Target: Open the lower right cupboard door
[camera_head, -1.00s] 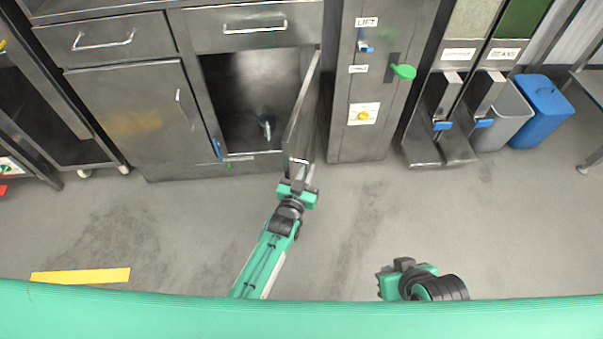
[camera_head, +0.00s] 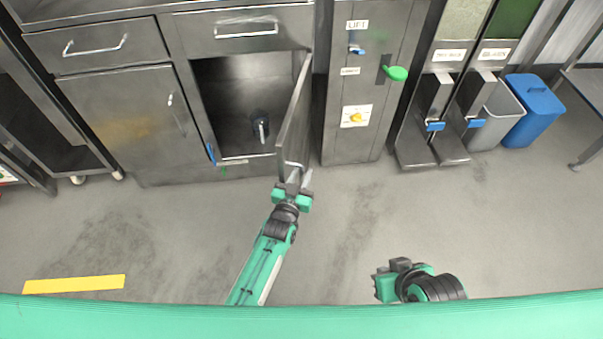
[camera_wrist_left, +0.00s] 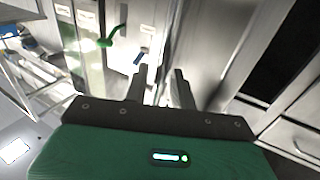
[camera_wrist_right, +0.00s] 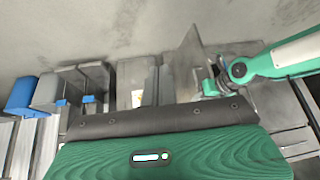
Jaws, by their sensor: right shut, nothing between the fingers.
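The lower right cupboard door (camera_head: 295,120) stands swung out from its frame, and the cupboard's dark inside (camera_head: 235,95) shows. My left gripper (camera_head: 296,178) is at the door's free front edge, and the door's metal face is close beside its fingers. In the left wrist view its two fingers (camera_wrist_left: 162,88) are apart. A bright strip shows between them; whether it is the handle and touches them I cannot tell.
A dark cylinder-like thing (camera_head: 260,125) is inside the cupboard. The lift panel (camera_head: 352,120) with a green lever (camera_head: 396,74) stands right of the door. Dispensers (camera_head: 432,120), a grey bin (camera_head: 497,120) and a blue bin (camera_head: 535,110) stand further right. The floor (camera_head: 340,235) in front is clear.

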